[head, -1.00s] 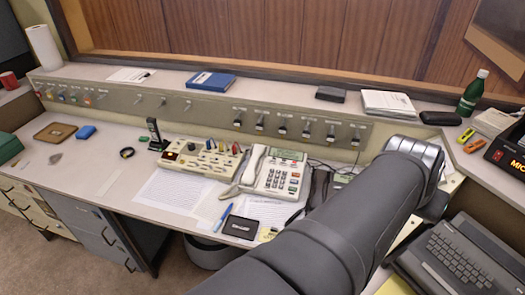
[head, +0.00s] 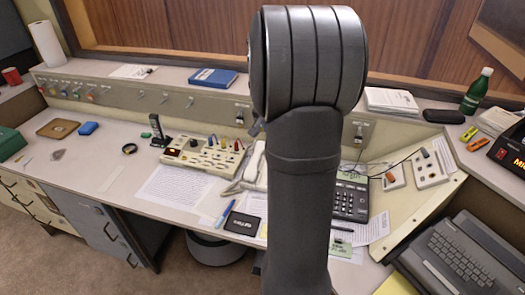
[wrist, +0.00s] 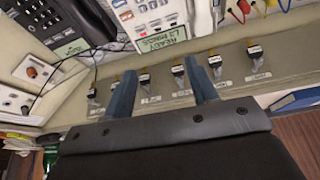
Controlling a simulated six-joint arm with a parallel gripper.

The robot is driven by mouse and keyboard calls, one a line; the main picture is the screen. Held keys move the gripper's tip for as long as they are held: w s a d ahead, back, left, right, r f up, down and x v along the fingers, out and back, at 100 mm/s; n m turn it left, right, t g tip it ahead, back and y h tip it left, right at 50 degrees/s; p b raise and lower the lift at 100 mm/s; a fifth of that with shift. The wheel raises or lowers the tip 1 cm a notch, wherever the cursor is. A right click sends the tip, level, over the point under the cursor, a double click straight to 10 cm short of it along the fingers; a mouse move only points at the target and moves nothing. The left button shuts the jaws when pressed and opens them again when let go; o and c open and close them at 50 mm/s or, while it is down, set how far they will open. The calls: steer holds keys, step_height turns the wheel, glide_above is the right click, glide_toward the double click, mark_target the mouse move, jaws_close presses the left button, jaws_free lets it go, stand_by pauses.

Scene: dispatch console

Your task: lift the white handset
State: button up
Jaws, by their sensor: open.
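The white handset (head: 252,168) lies along the left side of the white desk phone, partly hidden by my arm in the head view. Most of the phone is covered there. In the wrist view the phone (wrist: 143,18) shows at the top, with its display and keys; a pale strip at its right side may be the handset, but I cannot tell. My gripper (wrist: 160,66) is open and empty, its two blue-grey fingers apart, over the row of switches on the upright panel behind the phone. In the head view my arm hides the gripper.
A beige console (head: 207,155) with coloured plugs stands left of the handset. A dark phone (head: 350,200) is right of my arm. A black box (head: 242,224) and blue pen (head: 224,213) lie in front. The switch panel (head: 195,107) runs behind. The left desk has free room.

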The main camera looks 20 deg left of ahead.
steer(key=a+f, duration=0.3)
steer(key=a, duration=0.6)
glide_above(252, 162)
steer(key=shift+n+y, duration=0.3)
steer(key=shift+n, duration=0.1)
step_height(252, 162, down, 12)
steer(key=shift+r, duration=0.25)
steer(key=shift+d+x, duration=0.15)
steer(key=shift+x, duration=1.25)
steer(key=shift+d+x, duration=0.15)
steer(key=shift+x, duration=1.2)
steer(key=shift+f, duration=0.25)
